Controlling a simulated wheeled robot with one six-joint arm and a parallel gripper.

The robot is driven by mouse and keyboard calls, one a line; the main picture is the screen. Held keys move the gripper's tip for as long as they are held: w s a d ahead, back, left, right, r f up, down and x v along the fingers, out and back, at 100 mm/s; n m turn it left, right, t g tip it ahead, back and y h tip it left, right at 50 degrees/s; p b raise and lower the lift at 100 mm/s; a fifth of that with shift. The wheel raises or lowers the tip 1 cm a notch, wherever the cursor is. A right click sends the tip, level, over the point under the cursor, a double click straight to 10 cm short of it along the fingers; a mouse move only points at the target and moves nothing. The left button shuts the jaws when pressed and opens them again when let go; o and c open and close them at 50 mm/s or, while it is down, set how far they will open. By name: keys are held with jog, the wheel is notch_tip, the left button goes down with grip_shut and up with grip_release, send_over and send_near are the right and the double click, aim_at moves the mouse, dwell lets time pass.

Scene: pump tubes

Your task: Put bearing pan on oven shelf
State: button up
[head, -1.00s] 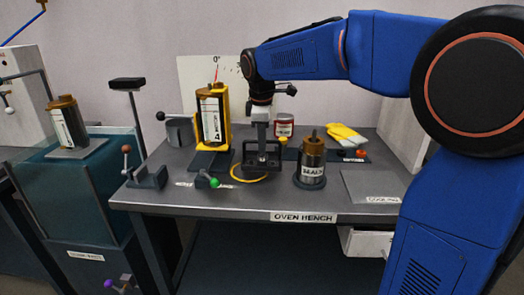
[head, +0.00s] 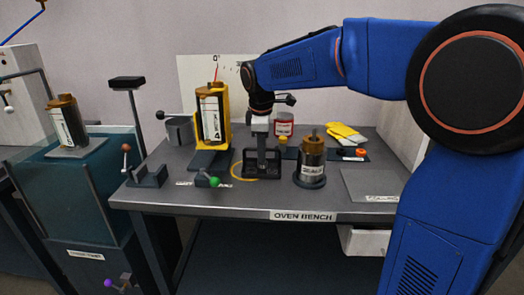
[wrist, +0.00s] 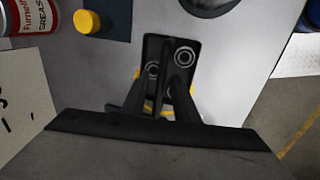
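The bearing pan (wrist: 193,84) is a small black tray with two ringed bearings in it. In the wrist view my gripper (wrist: 166,80) reaches over it, and its black fingers close in on the raised middle between the bearings. In the head view my gripper (head: 262,150) points down at the middle of the bench, with the dark pan (head: 263,178) at its lower end beside a yellow ring. The fingertips are partly hidden, and I cannot tell whether the pan touches the bench. I cannot pick out an oven shelf in either view.
A red grease can (head: 284,123) and yellow gloves (head: 345,133) are behind. A green-knobbed lever (head: 213,182) is front left. A flat plate (head: 370,186) lies right.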

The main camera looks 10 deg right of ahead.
notch_tip(320, 180, up, 12)
jog(key=s, duration=0.2)
jog(key=shift+s+a, duration=0.15)
jog(key=shift+a, duration=0.15)
